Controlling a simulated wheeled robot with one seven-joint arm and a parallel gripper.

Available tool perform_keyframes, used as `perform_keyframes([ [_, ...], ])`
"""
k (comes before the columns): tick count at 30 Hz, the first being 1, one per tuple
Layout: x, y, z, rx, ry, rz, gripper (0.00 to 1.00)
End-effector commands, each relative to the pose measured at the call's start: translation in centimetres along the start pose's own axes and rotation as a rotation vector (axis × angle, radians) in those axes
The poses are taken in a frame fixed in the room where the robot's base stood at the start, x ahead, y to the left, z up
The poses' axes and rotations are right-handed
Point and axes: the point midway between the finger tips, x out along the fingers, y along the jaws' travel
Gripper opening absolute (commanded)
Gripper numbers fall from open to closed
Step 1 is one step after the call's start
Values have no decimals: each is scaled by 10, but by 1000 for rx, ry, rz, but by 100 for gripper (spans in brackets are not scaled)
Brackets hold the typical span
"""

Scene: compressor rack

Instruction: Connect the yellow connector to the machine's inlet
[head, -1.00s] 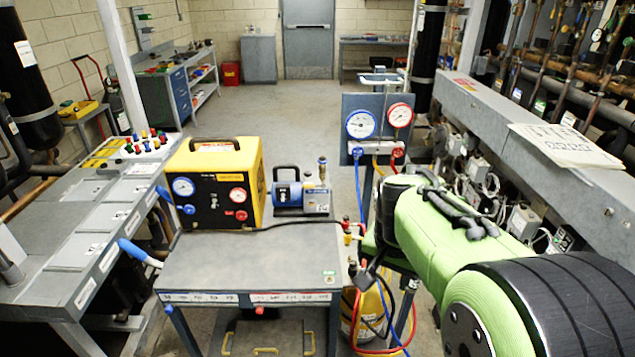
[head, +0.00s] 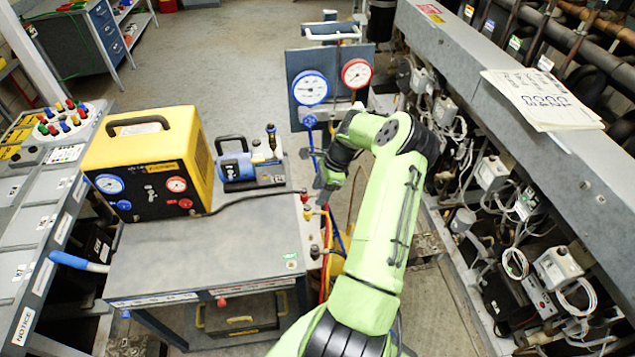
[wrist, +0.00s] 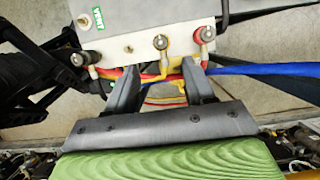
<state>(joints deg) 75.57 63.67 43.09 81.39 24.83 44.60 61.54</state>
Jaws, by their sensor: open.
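The yellow connector (wrist: 160,43) stands on the edge of a grey panel in the wrist view, with a yellow hose curving from it. In the head view, a small yellow fitting (head: 308,214) shows at the cart's right edge. My gripper (wrist: 157,80) is open and empty, its two fingers either side of the yellow hose, just short of the connector; I cannot tell if they touch anything. In the head view my gripper (head: 324,186) is partly hidden by my wrist. The yellow machine (head: 150,160) with two gauges stands on the cart; which port is its inlet is unclear.
A blue pump (head: 250,168) stands beside the machine. The gauge panel (head: 334,85) rises behind my gripper. The cart's front top (head: 210,250) is mostly clear, with a black cable behind.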

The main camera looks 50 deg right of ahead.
Motion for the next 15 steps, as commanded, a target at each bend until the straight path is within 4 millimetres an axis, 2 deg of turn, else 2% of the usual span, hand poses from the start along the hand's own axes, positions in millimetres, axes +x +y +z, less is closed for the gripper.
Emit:
perform_keyframes([
  [1, 19, 0, -3, -2, -2, 3, 53],
  [6, 52, 1, -2, -4, -2, 4, 53],
  [12, 83, 1, -2, -4, 0, 4, 53],
  [15, 92, 1, -2, -5, 1, 3, 53],
])
